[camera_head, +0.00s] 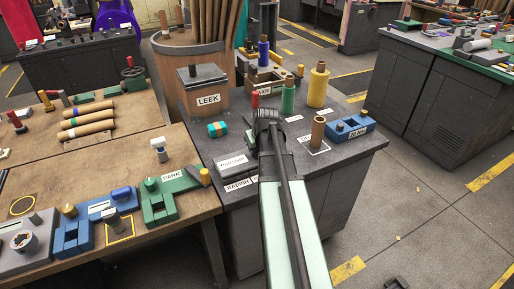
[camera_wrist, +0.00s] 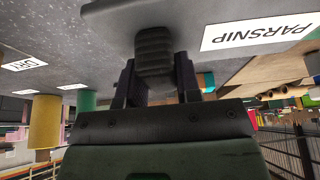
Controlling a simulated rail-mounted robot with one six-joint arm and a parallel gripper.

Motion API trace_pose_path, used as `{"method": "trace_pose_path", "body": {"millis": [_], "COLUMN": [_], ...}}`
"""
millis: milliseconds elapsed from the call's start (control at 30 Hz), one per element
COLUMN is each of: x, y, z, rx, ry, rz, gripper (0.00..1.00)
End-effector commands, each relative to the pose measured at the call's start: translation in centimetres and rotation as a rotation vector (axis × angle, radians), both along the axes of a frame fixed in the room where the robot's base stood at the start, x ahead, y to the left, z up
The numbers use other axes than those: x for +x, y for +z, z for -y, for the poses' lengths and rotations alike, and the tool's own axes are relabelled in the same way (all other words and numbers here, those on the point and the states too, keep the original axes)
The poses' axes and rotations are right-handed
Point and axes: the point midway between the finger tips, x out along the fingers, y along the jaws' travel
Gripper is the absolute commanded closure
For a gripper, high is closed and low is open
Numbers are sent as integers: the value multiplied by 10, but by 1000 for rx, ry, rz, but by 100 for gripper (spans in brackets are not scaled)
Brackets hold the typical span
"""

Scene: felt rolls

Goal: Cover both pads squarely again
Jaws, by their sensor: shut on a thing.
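My gripper (camera_head: 268,116) is over the dark worktop, left of the green roll. The wrist view shows its jaws (camera_wrist: 157,85) shut on a dark ribbed piece (camera_wrist: 155,45). What lies beyond that piece is mostly hidden, so I cannot tell whether it belongs to a cover. A grey block labelled PARSNIP (camera_head: 233,161) lies near the worktop's front left corner, with a RADISH label (camera_head: 239,184) below it. The PARSNIP label (camera_wrist: 258,34) also shows in the wrist view. A box labelled LEEK (camera_head: 207,99) has a dark top with a small knob. I cannot make out the pads.
A green roll (camera_head: 288,96) and a yellow roll (camera_head: 318,86) stand behind my gripper. A brown cylinder (camera_head: 318,132) and a blue block (camera_head: 352,127) are to the right. A striped small block (camera_head: 217,129) lies left. The brown bench (camera_head: 112,150) holds several tools.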

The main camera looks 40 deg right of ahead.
Motion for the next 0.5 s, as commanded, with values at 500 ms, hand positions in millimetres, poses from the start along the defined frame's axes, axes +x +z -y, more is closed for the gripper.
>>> {"method": "trace_pose_path", "body": {"millis": [500], "x": [0], "y": [-7], "z": [0], "rx": [0], "ry": [0], "rz": [0], "gripper": [100]}}
